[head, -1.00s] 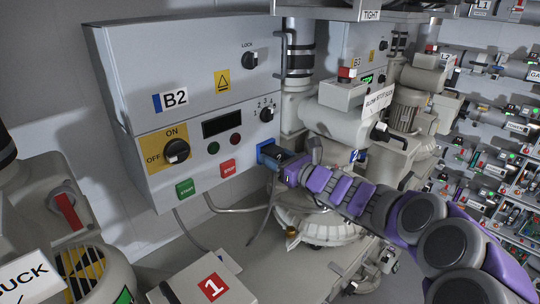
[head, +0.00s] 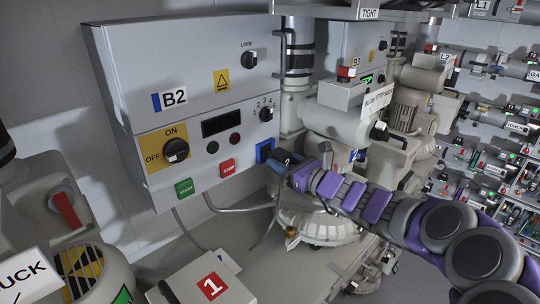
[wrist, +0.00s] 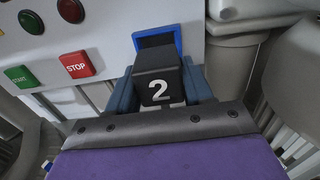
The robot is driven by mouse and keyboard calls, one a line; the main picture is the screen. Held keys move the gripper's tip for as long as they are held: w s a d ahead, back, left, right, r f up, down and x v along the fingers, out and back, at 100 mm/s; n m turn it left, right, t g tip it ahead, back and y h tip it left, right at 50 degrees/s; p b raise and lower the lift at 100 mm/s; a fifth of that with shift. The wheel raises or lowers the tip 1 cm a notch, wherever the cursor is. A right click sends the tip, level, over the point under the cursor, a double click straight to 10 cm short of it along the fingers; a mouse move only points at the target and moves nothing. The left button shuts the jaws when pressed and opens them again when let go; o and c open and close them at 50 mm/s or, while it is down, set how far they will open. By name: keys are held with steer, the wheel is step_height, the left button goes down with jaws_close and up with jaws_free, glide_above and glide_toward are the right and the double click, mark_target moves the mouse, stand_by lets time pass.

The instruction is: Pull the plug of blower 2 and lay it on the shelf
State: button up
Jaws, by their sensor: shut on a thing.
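The B2 control box (head: 200,90) hangs on the wall at the left, with a blue-framed socket (head: 265,150) at its lower right corner. My gripper (head: 290,168) is just right of the socket, shut on a black plug (head: 284,158). In the wrist view the plug (wrist: 158,75) bears a white 2 and sits between the two blue-grey fingers. The dark opening of the blue socket (wrist: 178,42) shows behind the plug, which looks drawn back from it. I cannot tell for sure which surface is the shelf.
A grey blower (head: 345,120) and pipe (head: 297,60) are close behind my gripper. A grey ledge labelled TIGHT (head: 370,13) is at the top. Grey cables (head: 240,208) hang below the control box.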

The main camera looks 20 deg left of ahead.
steer(key=shift+v, duration=1.5)
steer(key=shift+d+r, duration=0.1)
steer(key=shift+d, duration=0.15)
steer(key=shift+a, duration=0.2)
steer(key=shift+d, duration=0.1)
steer(key=p, duration=0.3)
glide_toward(288, 163)
steer(key=shift+v, duration=4)
steer(key=shift+s, duration=0.1)
